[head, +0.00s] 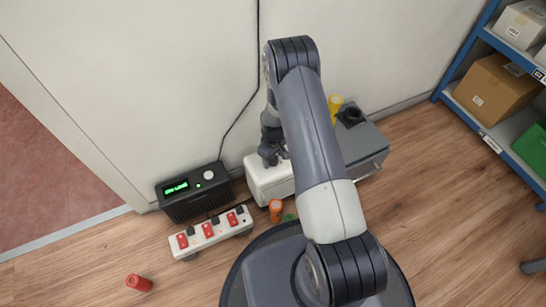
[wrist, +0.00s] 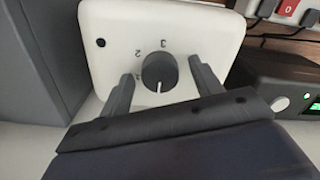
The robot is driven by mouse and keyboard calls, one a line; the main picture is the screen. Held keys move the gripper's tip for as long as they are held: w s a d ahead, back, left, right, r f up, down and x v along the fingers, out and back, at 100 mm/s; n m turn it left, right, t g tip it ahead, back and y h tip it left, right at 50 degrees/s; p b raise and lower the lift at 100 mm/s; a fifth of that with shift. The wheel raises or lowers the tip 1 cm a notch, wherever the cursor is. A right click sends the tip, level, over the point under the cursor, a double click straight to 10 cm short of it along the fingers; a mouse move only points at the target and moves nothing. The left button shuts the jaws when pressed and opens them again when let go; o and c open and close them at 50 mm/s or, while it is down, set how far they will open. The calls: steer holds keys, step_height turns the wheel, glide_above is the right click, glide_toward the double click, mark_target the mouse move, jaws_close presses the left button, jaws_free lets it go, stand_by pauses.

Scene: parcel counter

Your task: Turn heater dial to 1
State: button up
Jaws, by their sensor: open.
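The white heater (head: 262,184) stands on the floor by the wall, partly hidden by my arm in the head view. Its white face (wrist: 110,27) fills the upper middle of the wrist view. A dark round dial (wrist: 158,69) sits on that face, with a white pointer line toward the bottom of the picture. The marks 2 and 3 show around it; the other marks are hidden or unclear. My gripper (wrist: 162,72) is open, one finger on each side of the dial, with gaps visible. In the head view my gripper (head: 271,157) is over the heater.
A black box with a green display (head: 193,190) and a power strip with red switches (head: 211,232) lie left of the heater. A grey box (head: 361,146) stands right. Orange (head: 276,210) and red (head: 139,283) cylinders are on the floor. Blue shelving (head: 485,35) stands far right.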

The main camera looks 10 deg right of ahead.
steer(key=shift+c, duration=0.3)
steer(key=c, duration=0.9)
steer(key=shift+m, duration=0.3)
steer(key=m+b, duration=0.1)
steer(key=m, duration=0.4)
steer(key=shift+b, duration=0.35)
steer(key=m+b, duration=0.1)
steer(key=m, duration=0.5)
steer(key=shift+m, duration=0.4)
steer(key=o, duration=1)
steer(key=shift+c, duration=0.2)
